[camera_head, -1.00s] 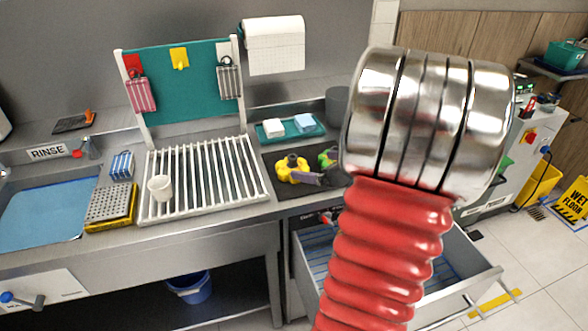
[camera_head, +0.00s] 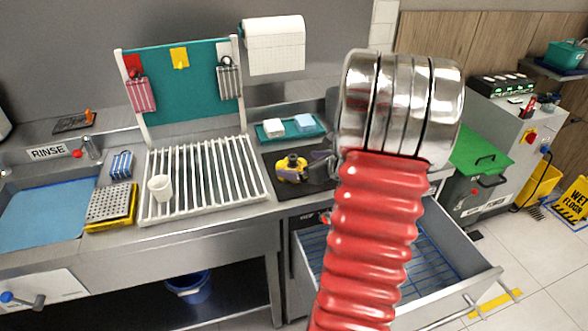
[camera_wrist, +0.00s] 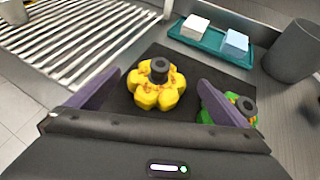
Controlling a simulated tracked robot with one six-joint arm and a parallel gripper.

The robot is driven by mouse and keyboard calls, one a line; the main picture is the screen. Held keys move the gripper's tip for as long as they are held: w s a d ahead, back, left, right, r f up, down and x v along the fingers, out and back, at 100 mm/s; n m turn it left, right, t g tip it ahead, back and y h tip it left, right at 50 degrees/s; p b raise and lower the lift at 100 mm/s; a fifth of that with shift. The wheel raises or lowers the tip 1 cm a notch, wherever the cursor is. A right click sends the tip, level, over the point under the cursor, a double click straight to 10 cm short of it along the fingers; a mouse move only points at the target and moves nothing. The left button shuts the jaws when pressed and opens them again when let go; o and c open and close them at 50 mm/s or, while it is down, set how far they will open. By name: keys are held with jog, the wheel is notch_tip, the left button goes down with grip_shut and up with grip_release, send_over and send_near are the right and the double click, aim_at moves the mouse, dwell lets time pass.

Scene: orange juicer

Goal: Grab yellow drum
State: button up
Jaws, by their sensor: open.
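The yellow drum (camera_wrist: 158,88) is a lobed yellow piece with orange stains and a dark knob on top. It sits upright on a black mat (camera_wrist: 196,65). In the head view the yellow drum (camera_head: 291,168) lies right of the white rack. My gripper (camera_wrist: 158,95) is open, its two dark purple fingers spread to the left and right of the drum in the wrist view. I cannot tell whether they touch it. In the head view my gripper (camera_head: 312,170) is at the drum's right side, partly hidden by my arm.
A green piece with a dark knob (camera_wrist: 245,108) sits close behind the right finger. A teal tray (camera_head: 270,139) with a white and a blue block stands behind. A grey cup (camera_wrist: 293,50) stands at right. A drawer (camera_head: 465,262) hangs open below the counter.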

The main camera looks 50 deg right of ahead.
aim_at(296, 163)
jog(key=shift+x, duration=2.25)
jog(key=shift+a, duration=0.15)
jog(key=shift+c, duration=0.5)
jog(key=c, duration=1)
notch_tip(296, 163, up, 10)
